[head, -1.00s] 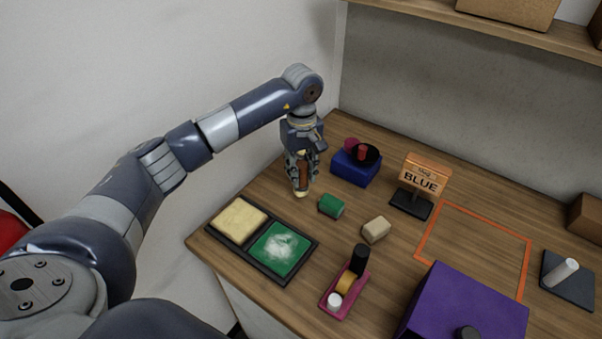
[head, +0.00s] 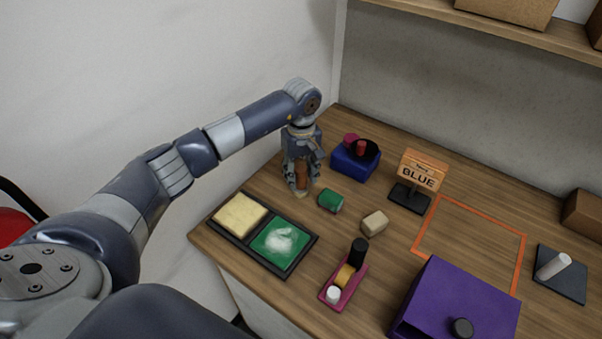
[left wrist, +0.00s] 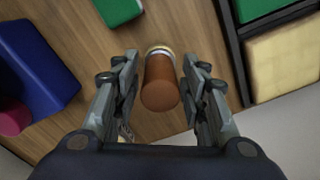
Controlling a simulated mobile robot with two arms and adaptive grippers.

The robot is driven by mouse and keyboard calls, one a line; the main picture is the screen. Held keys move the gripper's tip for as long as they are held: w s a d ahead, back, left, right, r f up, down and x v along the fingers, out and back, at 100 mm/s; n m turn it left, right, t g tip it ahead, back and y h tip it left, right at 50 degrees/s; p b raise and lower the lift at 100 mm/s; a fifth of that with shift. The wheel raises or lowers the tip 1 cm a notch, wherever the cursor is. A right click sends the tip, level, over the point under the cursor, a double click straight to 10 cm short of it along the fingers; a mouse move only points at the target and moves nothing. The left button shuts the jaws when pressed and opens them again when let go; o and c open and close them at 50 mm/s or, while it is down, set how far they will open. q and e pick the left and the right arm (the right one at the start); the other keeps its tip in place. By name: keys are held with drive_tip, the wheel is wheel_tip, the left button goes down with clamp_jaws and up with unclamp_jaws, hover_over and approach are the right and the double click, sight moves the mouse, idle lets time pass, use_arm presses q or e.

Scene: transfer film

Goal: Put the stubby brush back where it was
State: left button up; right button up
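The stubby brush has a brown handle and a pale tip. It stands about upright, tip down, at the table's back left in the head view (head: 302,176). In the left wrist view the brush (left wrist: 160,85) is between the fingers, with narrow gaps beside the handle. My left gripper (head: 302,180) is open around the brush; it also shows in the left wrist view (left wrist: 160,82). Whether a finger touches the handle is hard to tell. My right gripper is not in view.
A green block (head: 330,200) lies close right of the brush. A blue box (head: 352,166) stands behind it. A black tray (head: 250,242) with cream and green pads lies in front. A beige block (head: 374,223), pink holder (head: 332,300), sign (head: 422,172) and purple box (head: 455,295) are farther right.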

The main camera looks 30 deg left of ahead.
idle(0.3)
use_arm(q)
drive_tip(key=shift+r+p, duration=0.25)
drive_tip(key=shift+p, duration=0.05)
wheel_tip(320, 180, up, 10)
drive_tip(key=b, duration=0.4)
drive_tip(key=shift+r, duration=0.1)
drive_tip(key=shift+r+b, duration=0.4)
drive_tip(key=shift+r, duration=0.4)
